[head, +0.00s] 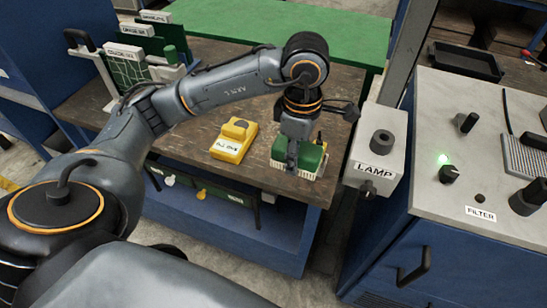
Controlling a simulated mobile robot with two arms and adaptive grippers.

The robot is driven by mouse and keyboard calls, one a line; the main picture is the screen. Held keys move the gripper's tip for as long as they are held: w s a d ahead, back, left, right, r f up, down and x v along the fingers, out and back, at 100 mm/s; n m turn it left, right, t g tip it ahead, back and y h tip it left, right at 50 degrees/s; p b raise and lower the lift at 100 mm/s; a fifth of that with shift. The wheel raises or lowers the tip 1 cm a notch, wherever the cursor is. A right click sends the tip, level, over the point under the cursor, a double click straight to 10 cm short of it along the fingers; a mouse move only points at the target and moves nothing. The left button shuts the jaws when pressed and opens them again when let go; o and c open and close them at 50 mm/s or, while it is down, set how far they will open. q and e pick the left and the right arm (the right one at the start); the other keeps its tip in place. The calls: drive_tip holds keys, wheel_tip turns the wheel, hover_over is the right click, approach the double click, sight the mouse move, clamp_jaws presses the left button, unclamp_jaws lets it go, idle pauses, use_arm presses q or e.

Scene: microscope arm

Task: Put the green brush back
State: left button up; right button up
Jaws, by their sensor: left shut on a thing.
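The green brush (312,158) has a green body with pale bristles along its lower edge. It is over the right front part of the wooden bench top (190,155). My left gripper (292,152) reaches down from above and is shut on the brush, hiding part of it. I cannot tell whether the bristles touch the bench. My right gripper is out of view.
A yellow labelled block (234,140) sits left of the brush. A grey LAMP box (379,155) stands close on the right, beside a console (470,160) with knobs. A rack of labelled panels (130,70) stands at the bench's back left.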

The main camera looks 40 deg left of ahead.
use_arm(q)
drive_tip(key=n, duration=0.4)
drive_tip(key=shift+w+a+f+n+b, duration=0.2)
drive_tip(key=shift+w+a+n+b, duration=0.1)
drive_tip(key=shift+w+b, duration=0.1)
drive_tip(key=shift+w+a, duration=0.15)
drive_tip(key=w+a+f+p, duration=0.1)
drive_tip(key=w+a+f, duration=0.1)
drive_tip(key=a, duration=0.1)
drive_tip(key=w+a+f+p, duration=0.1)
drive_tip(key=w+a+f, duration=0.2)
drive_tip(key=w+a+f+p, duration=0.2)
drive_tip(key=a+f, duration=0.1)
drive_tip(key=a, duration=0.1)
drive_tip(key=shift+w+f, duration=0.2)
drive_tip(key=shift+w+a+f+p, duration=0.35)
drive_tip(key=shift+a+f, duration=0.15)
drive_tip(key=shift+f, duration=0.3)
wheel_tip(320, 180, down, 3)
drive_tip(key=shift+r, duration=0.1)
